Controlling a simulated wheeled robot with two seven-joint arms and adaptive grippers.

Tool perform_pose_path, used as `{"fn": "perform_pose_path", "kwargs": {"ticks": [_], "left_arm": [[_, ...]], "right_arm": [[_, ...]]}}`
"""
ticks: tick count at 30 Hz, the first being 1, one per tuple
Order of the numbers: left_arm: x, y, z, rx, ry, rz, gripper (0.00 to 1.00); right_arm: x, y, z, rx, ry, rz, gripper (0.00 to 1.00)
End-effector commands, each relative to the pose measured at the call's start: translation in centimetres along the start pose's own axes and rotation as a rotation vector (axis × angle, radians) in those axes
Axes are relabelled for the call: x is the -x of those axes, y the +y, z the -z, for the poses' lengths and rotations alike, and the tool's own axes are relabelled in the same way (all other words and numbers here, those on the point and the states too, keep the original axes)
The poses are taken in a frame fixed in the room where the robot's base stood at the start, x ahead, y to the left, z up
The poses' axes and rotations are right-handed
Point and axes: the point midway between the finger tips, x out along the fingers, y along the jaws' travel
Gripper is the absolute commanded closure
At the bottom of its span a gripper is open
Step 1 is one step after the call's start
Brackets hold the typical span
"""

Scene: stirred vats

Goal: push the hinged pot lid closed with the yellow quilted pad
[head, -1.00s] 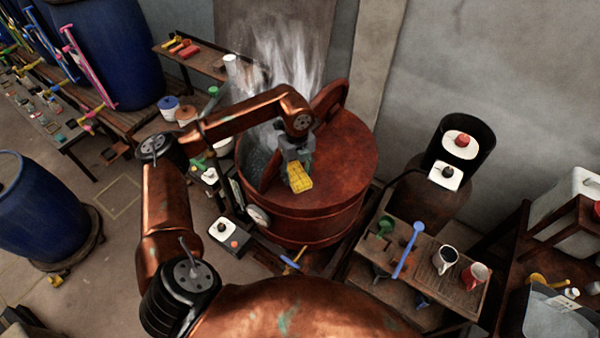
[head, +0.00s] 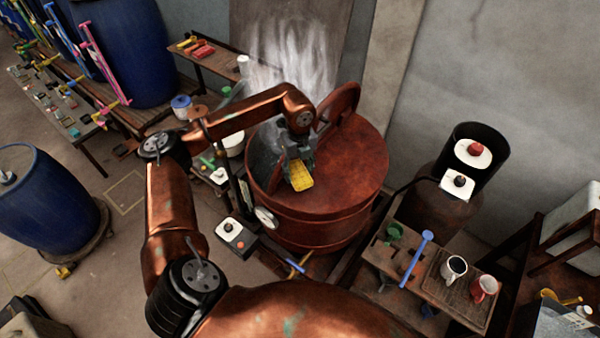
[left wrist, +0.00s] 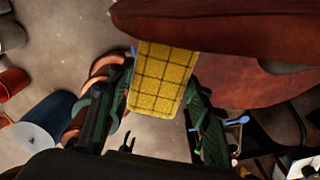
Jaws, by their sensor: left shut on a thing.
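The large rust-red pot (head: 315,222) stands in the middle of the head view with steam rising from its open left side. Its hinged lid (head: 338,108) is raised, tilted up from the flat top; my left arm and gripper hide part of it. My left gripper (head: 298,160) is shut on the yellow quilted pad (head: 301,177), over the pot by the lid. In the left wrist view the pad (left wrist: 160,80) sits between the fingers, with the red-brown lid (left wrist: 220,28) close at its top end. I cannot tell whether they touch. My right gripper is not in view.
A gauge (head: 265,217) and a button box (head: 236,236) are at the pot's front left. A small table (head: 385,262) with a blue tool and mugs stands at right. A dark cylinder (head: 481,140) is behind it. A blue drum (head: 45,205) stands at left.

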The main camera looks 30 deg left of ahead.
Motion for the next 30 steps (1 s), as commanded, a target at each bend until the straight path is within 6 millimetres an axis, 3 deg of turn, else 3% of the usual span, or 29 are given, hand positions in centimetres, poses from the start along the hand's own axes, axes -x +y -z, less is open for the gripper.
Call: {"fn": "perform_pose_path", "kwargs": {"ticks": [30], "left_arm": [[-0.9, 2.4, -4.3, 0.003, -0.001, -0.002, 0.7]], "right_arm": [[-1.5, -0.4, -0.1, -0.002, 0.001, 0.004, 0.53]]}}
